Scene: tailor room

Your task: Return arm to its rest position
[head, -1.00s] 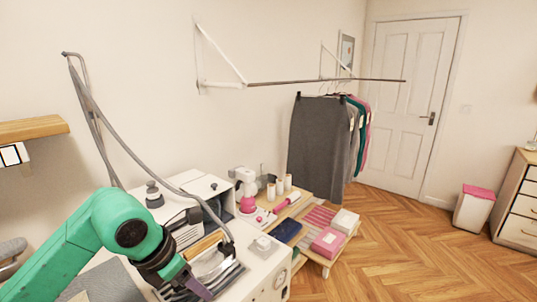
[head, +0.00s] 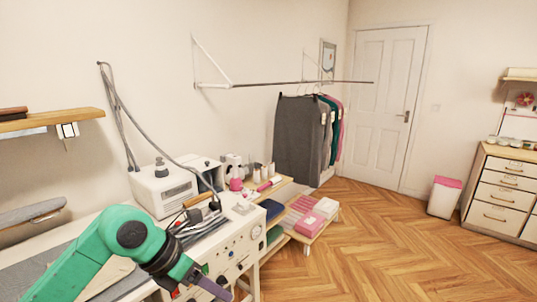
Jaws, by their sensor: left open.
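My left arm, green with a dark wrist, comes in from the lower left in the head view. Its gripper (head: 212,285) is at the bottom, in front of the white ironing station's control panel. The gripper is open, and I see nothing between its fingers. An iron (head: 196,212) with a brown handle stands behind it on the station, apart from the gripper. My right gripper is not in the picture.
A white steam unit (head: 163,190) with a hose stands behind the iron. Clothes (head: 300,135) hang from a wall rail. A drawer cabinet (head: 503,192) stands at right.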

